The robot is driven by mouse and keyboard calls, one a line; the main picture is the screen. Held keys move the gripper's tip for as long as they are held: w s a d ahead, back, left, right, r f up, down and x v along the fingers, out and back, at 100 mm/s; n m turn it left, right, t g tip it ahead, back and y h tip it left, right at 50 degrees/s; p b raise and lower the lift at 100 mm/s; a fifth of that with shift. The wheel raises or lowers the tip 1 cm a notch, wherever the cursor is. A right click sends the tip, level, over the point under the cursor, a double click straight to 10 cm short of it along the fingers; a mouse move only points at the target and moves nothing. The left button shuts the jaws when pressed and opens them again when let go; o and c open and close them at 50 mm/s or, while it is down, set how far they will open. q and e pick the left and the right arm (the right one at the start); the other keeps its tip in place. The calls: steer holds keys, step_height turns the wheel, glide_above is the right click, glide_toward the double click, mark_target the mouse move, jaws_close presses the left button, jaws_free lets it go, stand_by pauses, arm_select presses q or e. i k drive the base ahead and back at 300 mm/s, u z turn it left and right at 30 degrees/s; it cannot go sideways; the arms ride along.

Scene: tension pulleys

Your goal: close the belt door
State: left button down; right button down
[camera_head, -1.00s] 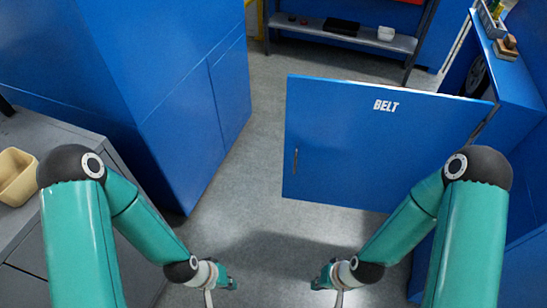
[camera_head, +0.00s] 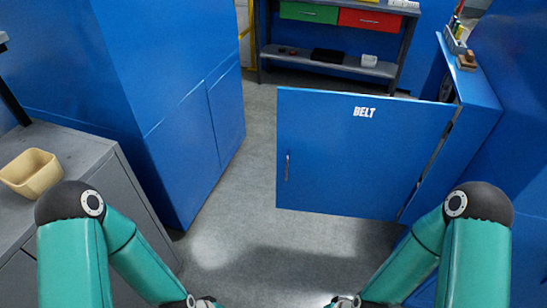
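The belt door (camera_head: 362,160) is a blue panel with white "BELT" lettering, standing swung open from the blue machine (camera_head: 478,105) on the right. Its hinged edge is at the right, and a small upright handle (camera_head: 287,167) is near its left edge. My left gripper (camera_head: 208,302) and my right gripper (camera_head: 338,302) are low at the bottom edge, mostly cut off, and apart from the door. Their fingers are not clear enough to tell open from shut.
A tall blue cabinet (camera_head: 190,110) stands on the left. A grey counter (camera_head: 75,150) with a beige bin (camera_head: 32,172) is at the far left. A shelf rack (camera_head: 330,65) with green and red drawers stands at the back. Grey floor (camera_head: 235,220) lies clear between cabinet and door.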

mark_target(344, 154)
steer(key=z, duration=0.1)
steer(key=i, duration=0.95)
steer(key=u, duration=0.05)
